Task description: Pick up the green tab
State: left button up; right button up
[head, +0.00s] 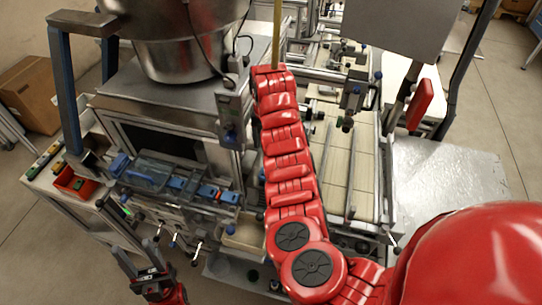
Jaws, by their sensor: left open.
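Small green pieces show at the left of the head view. One green piece (78,184) lies in a small red bin (64,182), and another green spot shows on the tray beside it. They are too small to tell which is the green tab. My left gripper (136,252) is at the lower left, with dark fingers apart and nothing seen between them. It is below and to the right of the red bin, clear of it. My red right arm runs up the middle; its gripper cannot be made out.
A machine with a large steel bowl (180,45) stands behind the bin. A rack with blue parts (176,183) and several metal levers lie between bin and arm. A conveyor (350,165) is to the right. A cardboard box (32,92) stands far left.

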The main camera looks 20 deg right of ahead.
jog(key=shift+s+f, duration=0.1)
jog(key=shift+f, duration=0.3)
jog(key=shift+w+f, duration=0.25)
jog(key=shift+f, duration=0.25)
jog(key=f, duration=0.2)
jog(key=d+f+b, duration=0.1)
jog(key=f, duration=0.1)
jog(key=shift+s, duration=0.1)
jog(key=shift+a+f, duration=0.2)
jog(key=shift+f, duration=0.15)
jog(key=c, duration=0.3)
grip_shut()
